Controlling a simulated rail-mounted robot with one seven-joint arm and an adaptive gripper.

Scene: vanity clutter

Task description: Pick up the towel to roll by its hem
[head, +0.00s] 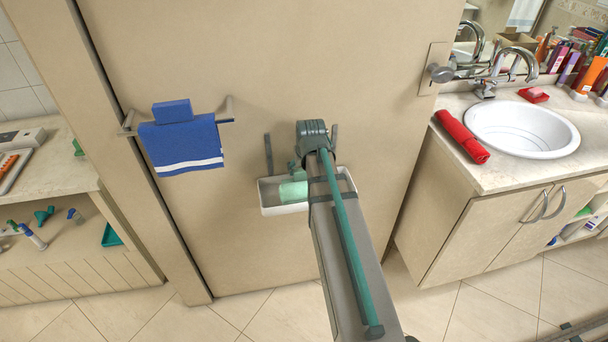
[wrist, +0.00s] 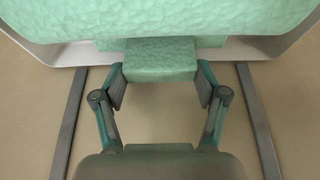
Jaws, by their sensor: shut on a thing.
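A pale green, bumpy-textured towel (head: 292,191) sits in a white wall-mounted tray (head: 282,210) on the beige door. In the wrist view the towel (wrist: 225,22) fills the top, and a narrower block-like hem (wrist: 160,60) sticks out from it toward me. My gripper (wrist: 160,80) has a finger on each side of this hem and is shut on it. In the head view my arm hides the right part of the tray, and the gripper (head: 299,170) shows only partly beside the towel.
Two upright metal straps (wrist: 67,120) (wrist: 257,120) flank my gripper. A blue towel (head: 190,147) hangs on a bar to the left. A red rolled towel (head: 462,137) lies on the counter beside the white basin (head: 522,128). A shelf unit (head: 50,150) stands at far left.

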